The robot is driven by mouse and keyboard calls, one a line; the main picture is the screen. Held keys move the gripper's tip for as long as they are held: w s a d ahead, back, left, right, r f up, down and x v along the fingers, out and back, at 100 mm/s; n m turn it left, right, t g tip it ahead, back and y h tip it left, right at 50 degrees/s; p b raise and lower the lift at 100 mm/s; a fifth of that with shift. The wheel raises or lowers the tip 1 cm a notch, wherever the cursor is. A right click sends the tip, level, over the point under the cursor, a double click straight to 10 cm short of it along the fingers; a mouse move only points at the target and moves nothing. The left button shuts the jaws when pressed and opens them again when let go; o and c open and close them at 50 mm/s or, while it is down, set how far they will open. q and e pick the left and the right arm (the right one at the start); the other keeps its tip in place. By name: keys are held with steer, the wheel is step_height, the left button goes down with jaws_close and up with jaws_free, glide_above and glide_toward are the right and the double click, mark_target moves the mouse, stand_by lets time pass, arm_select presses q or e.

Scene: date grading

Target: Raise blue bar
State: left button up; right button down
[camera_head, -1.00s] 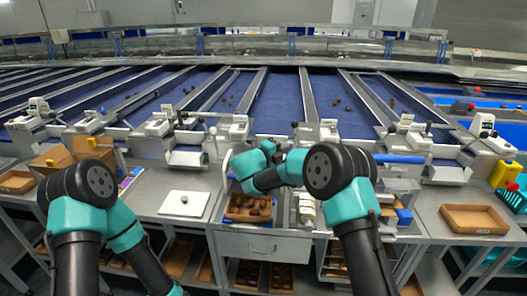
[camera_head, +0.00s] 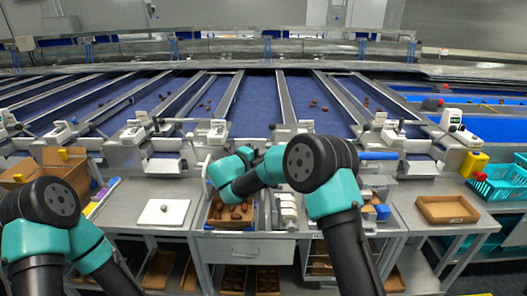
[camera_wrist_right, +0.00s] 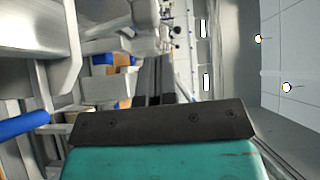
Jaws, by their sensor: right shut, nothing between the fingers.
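A blue bar (camera_head: 378,155) lies level at the front end of a sorting lane, just right of my right arm's large black joint. In the right wrist view a blue bar (camera_wrist_right: 26,125) shows at the left edge, apart from the fingers. My right gripper (camera_wrist_right: 155,78) is shut and empty, its dark fingers together. In the head view the right wrist (camera_head: 245,155) is bent over the date tray, and its fingertips are hard to make out. My left arm is at the lower left; its gripper is out of view.
A tray of dates (camera_head: 230,222) sits under my right forearm. A white pad (camera_head: 163,213) lies on the left counter. An empty brown tray (camera_head: 447,210) is on the right counter near teal baskets (camera_head: 497,185). Metal lane dividers run back from the counters.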

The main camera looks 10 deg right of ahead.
steer(key=v, duration=1)
steer(key=shift+s, duration=0.35)
steer(key=shift+a, duration=0.1)
